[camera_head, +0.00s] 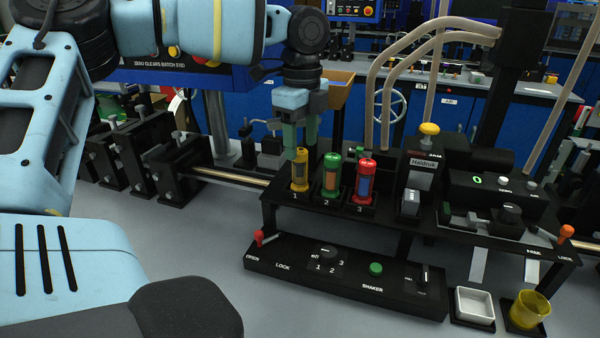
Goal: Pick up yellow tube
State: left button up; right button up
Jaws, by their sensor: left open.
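The yellow tube (299,172) stands upright in the slot marked 1, at the left end of a black rack (268,212). My right gripper does not show.
A green tube (331,175) and a red tube (365,178) stand close by in slots 2 and 3. A black control panel (340,276) lies in front. A white dish (475,305) and a yellow cup (528,309) stand at the front right.

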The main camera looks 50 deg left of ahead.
aim_at(299, 151)
pick_arm(q)
jog(key=shift+s+f, duration=0.2)
jog(key=shift+f, duration=2.45)
jog(key=shift+c, duration=0.3)
jog(key=c, duration=1.1)
jog(key=shift+o, duration=0.2)
jog(key=shift+r, duration=0.1)
notch_tip(299, 151, up, 10)
